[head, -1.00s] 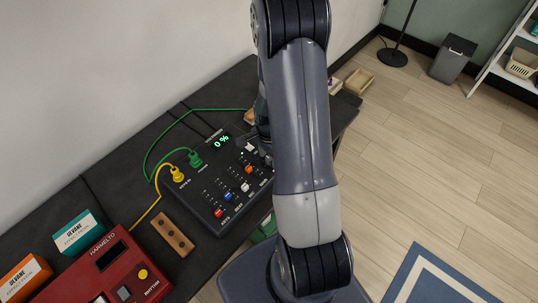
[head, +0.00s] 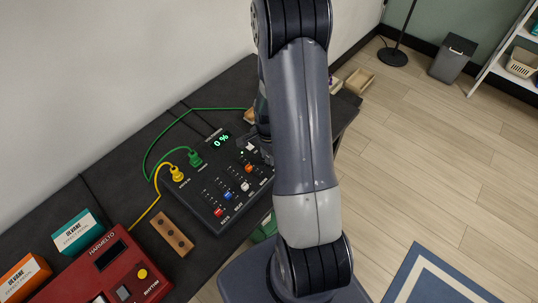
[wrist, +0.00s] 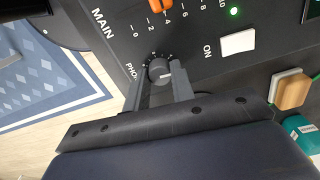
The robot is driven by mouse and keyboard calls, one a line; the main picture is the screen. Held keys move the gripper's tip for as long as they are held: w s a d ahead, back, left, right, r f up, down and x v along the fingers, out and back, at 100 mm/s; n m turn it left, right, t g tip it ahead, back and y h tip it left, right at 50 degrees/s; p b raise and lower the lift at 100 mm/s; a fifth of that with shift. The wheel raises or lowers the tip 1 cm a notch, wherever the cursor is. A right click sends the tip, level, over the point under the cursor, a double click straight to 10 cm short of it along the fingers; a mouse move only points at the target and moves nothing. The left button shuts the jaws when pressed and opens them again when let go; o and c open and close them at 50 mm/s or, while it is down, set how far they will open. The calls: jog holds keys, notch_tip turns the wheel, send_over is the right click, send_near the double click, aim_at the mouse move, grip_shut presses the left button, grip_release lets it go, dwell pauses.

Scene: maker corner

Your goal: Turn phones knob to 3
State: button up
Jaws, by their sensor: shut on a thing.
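The black mixer (head: 212,196) stands on the dark table, with a green display (head: 221,141) that reads 0 %. In the wrist view, the phones knob (wrist: 159,70) is a small dark round knob with a pale pointer line, next to partly covered lettering. The line points roughly to the right in that view. My gripper (wrist: 158,84) is shut on the phones knob, one finger on each side. In the head view my arm hides the knob and most of the gripper.
An orange slider (wrist: 160,5) on the main scale and a white ON switch (wrist: 237,42) sit close to the knob. Yellow and green cables plug into the mixer's back left. A red rhythm box (head: 108,268) and a wooden block (head: 172,234) stand to the left.

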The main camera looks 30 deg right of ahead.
jog(key=n+b, duration=0.2)
jog(key=shift+f+n, duration=0.1)
jog(key=shift+n, duration=0.3)
jog(key=n+b, duration=0.1)
jog(key=n, duration=0.2)
jog(key=shift+n+b, duration=0.3)
jog(key=shift+b, duration=0.05)
jog(key=n+b, duration=0.2)
jog(key=n, duration=0.4)
jog(key=o, duration=1)
jog(key=shift+r, duration=0.2)
notch_tip(320, 180, up, 11)
jog(key=shift+f, duration=0.15)
